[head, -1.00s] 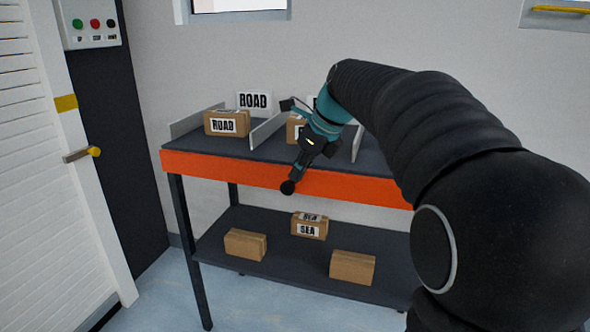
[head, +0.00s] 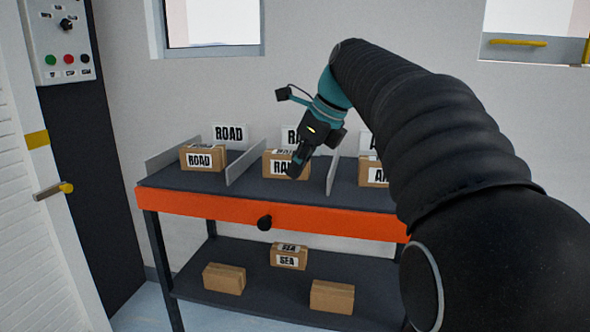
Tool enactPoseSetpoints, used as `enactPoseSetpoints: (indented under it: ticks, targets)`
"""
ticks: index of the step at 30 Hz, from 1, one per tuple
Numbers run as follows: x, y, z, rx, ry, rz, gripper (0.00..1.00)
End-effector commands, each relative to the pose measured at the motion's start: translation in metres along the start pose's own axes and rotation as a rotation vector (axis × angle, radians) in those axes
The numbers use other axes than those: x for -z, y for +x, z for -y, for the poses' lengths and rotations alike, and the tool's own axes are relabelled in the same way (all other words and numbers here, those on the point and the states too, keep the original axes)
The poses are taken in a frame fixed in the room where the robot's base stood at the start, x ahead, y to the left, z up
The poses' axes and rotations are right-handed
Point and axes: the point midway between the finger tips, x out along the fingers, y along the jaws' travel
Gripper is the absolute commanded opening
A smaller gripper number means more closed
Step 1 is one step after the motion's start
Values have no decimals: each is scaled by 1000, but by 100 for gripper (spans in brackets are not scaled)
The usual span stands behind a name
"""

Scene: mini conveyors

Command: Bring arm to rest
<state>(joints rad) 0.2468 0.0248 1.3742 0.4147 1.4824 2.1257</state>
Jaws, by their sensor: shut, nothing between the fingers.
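My gripper (head: 296,169) hangs at the end of my black-sleeved arm, in front of the middle bay of the table's upper level. Its fingers are shut and nothing is held. In the picture it overlaps a cardboard box (head: 276,168) with a label that is partly hidden, starting "RA". I cannot tell how far the fingertips are from that box.
The orange-edged table (head: 205,205) has upright dividers (head: 240,166). A ROAD box (head: 203,158) stands in the left bay, another box (head: 371,173) in the right bay. The lower shelf (head: 258,292) holds a SEA box (head: 288,257) and two plain boxes. A door (head: 30,230) stands at left.

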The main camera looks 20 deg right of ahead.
Motion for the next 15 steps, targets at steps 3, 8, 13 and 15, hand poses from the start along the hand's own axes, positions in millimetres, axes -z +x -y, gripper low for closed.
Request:
enactPoseSetpoints:
  ticks: [3,8,13,15]
  targets:
    - [0,0,0,0,-3,0,0]
    - [-1,0,2,7,-104,4,0]
    - [2,8,14,55,-406,-7,0]
    - [12,22,20,61,-545,-34,0]
